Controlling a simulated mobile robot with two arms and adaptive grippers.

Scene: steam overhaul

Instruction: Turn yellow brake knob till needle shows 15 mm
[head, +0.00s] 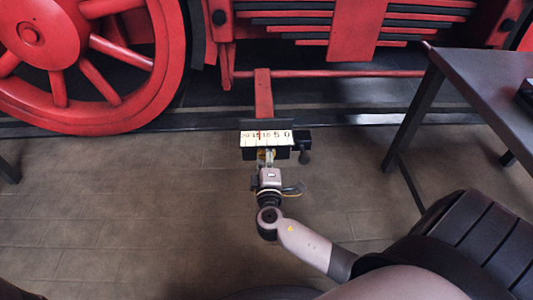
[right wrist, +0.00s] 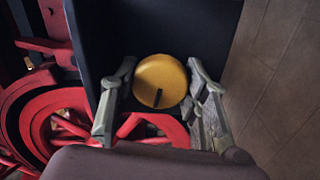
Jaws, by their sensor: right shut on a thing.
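The yellow brake knob (right wrist: 160,75) sits on a dark panel in the right wrist view, with a dark mark on its face pointing towards the bottom of the picture. My right gripper (right wrist: 158,84) has one finger on each side of the knob and is shut on it. In the head view the right gripper (head: 268,158) is just below the gauge and mostly hides the knob. The gauge's white scale (head: 272,138) reads from 20 on the left to 0 on the right. A thin red needle seems to stand close to the 15; its exact reading is too small to tell. My left gripper is not in view.
A small black handle (head: 304,156) hangs at the gauge's right side. A red bar (head: 264,95) stands behind the gauge, and a red locomotive wheel (head: 90,60) is at the left. A dark table (head: 490,80) is at the right. The tiled floor (head: 130,210) at the left is clear.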

